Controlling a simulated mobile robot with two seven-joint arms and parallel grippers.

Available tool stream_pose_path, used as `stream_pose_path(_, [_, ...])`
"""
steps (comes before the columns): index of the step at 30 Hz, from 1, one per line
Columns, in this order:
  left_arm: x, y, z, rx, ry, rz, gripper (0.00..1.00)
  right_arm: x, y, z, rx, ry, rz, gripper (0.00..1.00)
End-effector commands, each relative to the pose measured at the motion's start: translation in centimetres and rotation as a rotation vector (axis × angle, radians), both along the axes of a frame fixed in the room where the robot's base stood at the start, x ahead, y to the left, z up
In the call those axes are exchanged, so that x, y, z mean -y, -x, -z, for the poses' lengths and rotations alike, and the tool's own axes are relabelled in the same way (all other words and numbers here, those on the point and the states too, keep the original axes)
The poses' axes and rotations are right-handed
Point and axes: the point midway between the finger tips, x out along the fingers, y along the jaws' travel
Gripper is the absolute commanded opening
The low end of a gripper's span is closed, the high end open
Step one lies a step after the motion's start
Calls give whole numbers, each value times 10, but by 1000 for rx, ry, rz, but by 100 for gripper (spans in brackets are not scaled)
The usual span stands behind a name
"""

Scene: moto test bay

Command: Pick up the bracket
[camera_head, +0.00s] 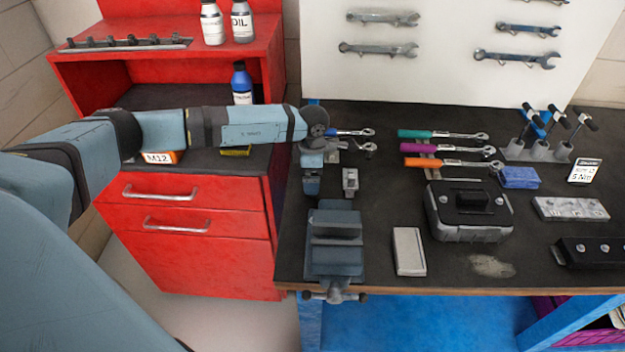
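No part is clearly recognisable as the bracket. Candidates on the dark bench top are a grey metal plate with a row of holes (570,209) at the right and a black bar with round bolt heads (590,252) at the right edge. My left arm reaches in from the left over the red cabinet. My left gripper (331,182) points down behind the vise, its two fingers apart with nothing seen between them. It is well left of both candidates. My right gripper is out of view.
A blue-grey vise (333,262) stands at the bench's front left. A red cabinet (200,245) stands left.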

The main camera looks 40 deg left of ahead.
Motion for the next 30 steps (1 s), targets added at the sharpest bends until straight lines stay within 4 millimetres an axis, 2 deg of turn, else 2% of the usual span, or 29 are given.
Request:
stream_pose_path(1, [0, 0, 0, 0, 0, 0, 93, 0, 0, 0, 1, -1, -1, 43])
stream_pose_path(7, [0, 0, 0, 0, 0, 0, 48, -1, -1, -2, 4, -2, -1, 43])
stream_pose_path(16, [0, 0, -3, 1, 0, 0, 48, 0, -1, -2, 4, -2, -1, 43])
stream_pose_path(20, [0, -1, -11, 2, 1, 0, 48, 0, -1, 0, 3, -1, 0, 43])
stream_pose_path(26, [0, -1, -45, 6, 1, -1, 48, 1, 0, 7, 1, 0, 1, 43])
stream_pose_path(30, [-1, -2, -84, 8, 1, 0, 48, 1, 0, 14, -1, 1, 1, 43])
